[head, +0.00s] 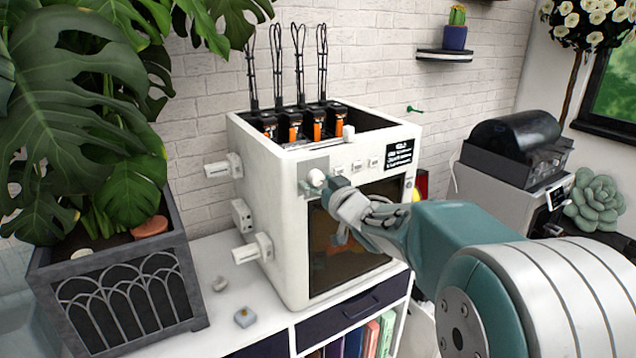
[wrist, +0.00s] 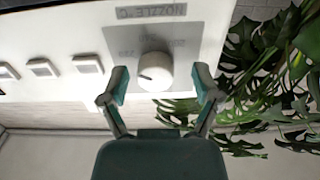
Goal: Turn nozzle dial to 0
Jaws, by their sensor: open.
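The nozzle dial (head: 316,177) is a round white knob on a grey plate, at the upper left of the white machine's front. A short dark pointer line on the dial points to the left in that view. The plate's markings are faint; I cannot read the numbers surely. My gripper (wrist: 161,80) is open, one finger on each side of the dial, with a visible gap on both sides. In the head view, my gripper (head: 332,187) is right at the dial, partly covering its plate.
The white machine (head: 265,190) stands on a white shelf unit (head: 228,307). A row of small buttons (wrist: 62,67) lies beside the dial plate. A planter (head: 125,300) with large leaves stands left. Another machine (head: 508,155) stands right. Small objects (head: 245,317) lie on the shelf top.

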